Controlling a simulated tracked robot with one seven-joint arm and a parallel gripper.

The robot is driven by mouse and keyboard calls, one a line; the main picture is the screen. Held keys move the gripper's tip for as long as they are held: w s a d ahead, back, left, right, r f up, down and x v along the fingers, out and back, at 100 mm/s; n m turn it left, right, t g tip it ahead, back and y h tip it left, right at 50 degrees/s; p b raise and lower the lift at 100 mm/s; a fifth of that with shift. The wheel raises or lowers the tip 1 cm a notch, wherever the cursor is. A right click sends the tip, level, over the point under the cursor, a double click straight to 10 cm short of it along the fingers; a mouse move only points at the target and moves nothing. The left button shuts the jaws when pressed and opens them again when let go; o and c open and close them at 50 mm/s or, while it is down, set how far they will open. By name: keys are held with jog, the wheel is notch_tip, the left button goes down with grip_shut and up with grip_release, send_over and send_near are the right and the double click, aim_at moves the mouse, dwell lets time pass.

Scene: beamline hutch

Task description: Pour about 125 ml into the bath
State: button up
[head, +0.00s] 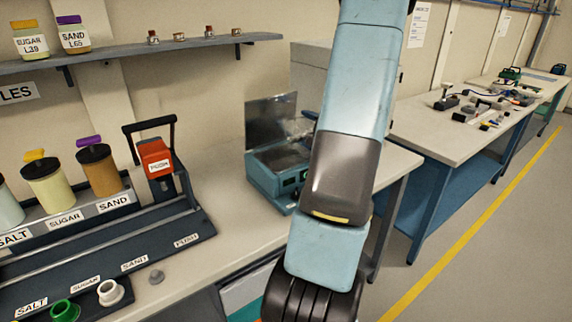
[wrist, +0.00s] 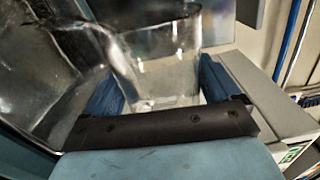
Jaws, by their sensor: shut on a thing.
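The bath (head: 275,168) is a teal box with an open top and a raised dark lid, on the bench in the middle of the head view. My gripper (wrist: 163,78) shows in the wrist view with its two blue fingers shut on a clear vessel (wrist: 160,60). In the head view my own arm hides most of the gripper. A clear shape (head: 296,130), probably the vessel, shows just above the bath, left of my arm. I cannot tell the liquid level, the exact tilt, or whether liquid is flowing.
A rack at left holds jars labelled sugar (head: 48,182) and sand (head: 100,170), with a red-orange block (head: 155,158) beside them. A shelf (head: 150,50) with jars runs along the wall. Another bench (head: 440,140) with tools stands at right, beside open floor (head: 480,240).

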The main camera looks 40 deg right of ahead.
dwell(0.3)
jog(key=shift+d+r, duration=0.1)
jog(key=shift+d, duration=0.05)
jog(key=d+m, duration=0.2)
jog(key=shift+s+r+m, duration=0.1)
jog(key=shift+r+m, duration=0.15)
jog(key=shift+m, duration=0.05)
jog(key=shift+r+m, duration=0.1)
jog(key=shift+m, duration=0.3)
